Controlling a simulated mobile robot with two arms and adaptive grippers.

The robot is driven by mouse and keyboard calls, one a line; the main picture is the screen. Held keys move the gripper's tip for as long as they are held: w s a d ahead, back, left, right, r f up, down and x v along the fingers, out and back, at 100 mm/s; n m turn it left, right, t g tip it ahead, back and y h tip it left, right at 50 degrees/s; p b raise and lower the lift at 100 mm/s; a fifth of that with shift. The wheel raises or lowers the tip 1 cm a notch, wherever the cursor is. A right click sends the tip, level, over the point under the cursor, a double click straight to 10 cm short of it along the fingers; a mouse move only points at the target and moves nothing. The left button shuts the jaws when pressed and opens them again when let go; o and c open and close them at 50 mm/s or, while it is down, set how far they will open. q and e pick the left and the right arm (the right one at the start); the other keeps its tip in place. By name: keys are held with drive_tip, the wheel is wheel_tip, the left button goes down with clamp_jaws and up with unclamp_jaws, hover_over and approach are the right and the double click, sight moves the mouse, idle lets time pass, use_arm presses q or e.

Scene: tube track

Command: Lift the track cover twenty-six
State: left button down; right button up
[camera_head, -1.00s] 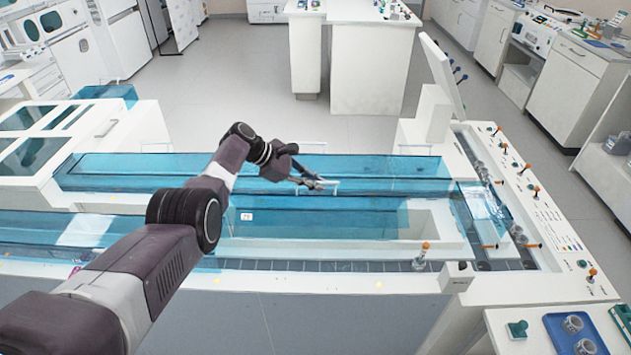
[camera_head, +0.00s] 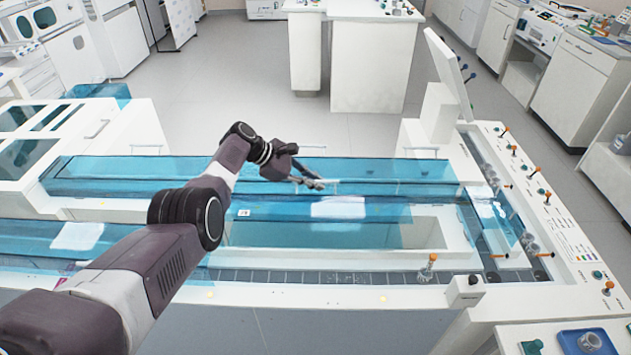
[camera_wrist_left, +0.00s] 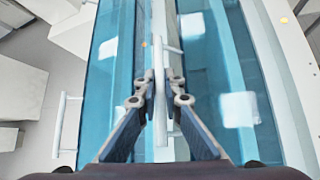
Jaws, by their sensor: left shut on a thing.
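My left gripper (camera_head: 312,184) reaches over the bench from the left in the head view. In the left wrist view it (camera_wrist_left: 167,92) is shut on a white bar handle (camera_wrist_left: 160,110), which runs between its two fingers. The handle belongs to a long, see-through blue track cover (camera_head: 385,212) that carries a small white label (camera_head: 243,212); its number is too small to read. The cover appears slightly raised above the track, though the exact gap is hard to tell. My left arm hides part of its left side. My right gripper is not in view.
Another blue cover (camera_head: 400,170) lies along the back, with its own handle (camera_head: 312,147). An upright white panel (camera_head: 447,72) rises at the back right.

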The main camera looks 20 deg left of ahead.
use_arm(q)
drive_tip(key=shift+w+r, duration=0.15)
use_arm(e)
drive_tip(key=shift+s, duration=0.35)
use_arm(q)
drive_tip(key=c, duration=2.1)
unclamp_jaws()
drive_tip(key=shift+a, duration=0.2)
drive_tip(key=v, duration=1.1)
drive_tip(key=shift+s+a+r, duration=0.15)
drive_tip(key=shift+s+r, duration=0.15)
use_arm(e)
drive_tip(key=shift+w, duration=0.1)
use_arm(q)
drive_tip(key=shift+f, duration=0.1)
